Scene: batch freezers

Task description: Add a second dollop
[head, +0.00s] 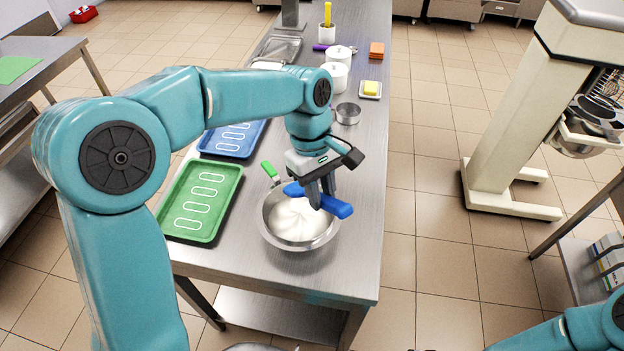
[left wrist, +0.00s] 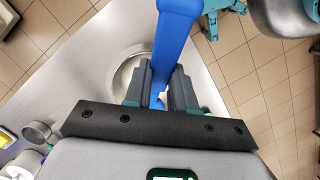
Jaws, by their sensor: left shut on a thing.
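My left gripper (head: 318,200) is shut on a long blue tool (head: 338,208), held just above the mixing bowl; in the left wrist view the tool (left wrist: 175,45) runs out between the fingers. I cannot tell what kind of tool it is. The steel bowl (head: 268,232) holds white, swirled cream (head: 297,222). A green-handled tool (head: 270,171) leans at the bowl's far left rim. Left of the bowl lies a green tray (head: 231,212) with white oblong outlines; a blue tray (head: 258,140) with similar outlines lies behind it. My right gripper is out of view.
Behind the bowl stand a steel ring (head: 348,114), a yellow block on a dish (head: 371,89), white lidded pots (head: 337,76) and orange blocks (head: 377,50). The table (head: 355,255) is clear right of and in front of the bowl. A large cream-coloured machine (head: 505,110) stands at the right.

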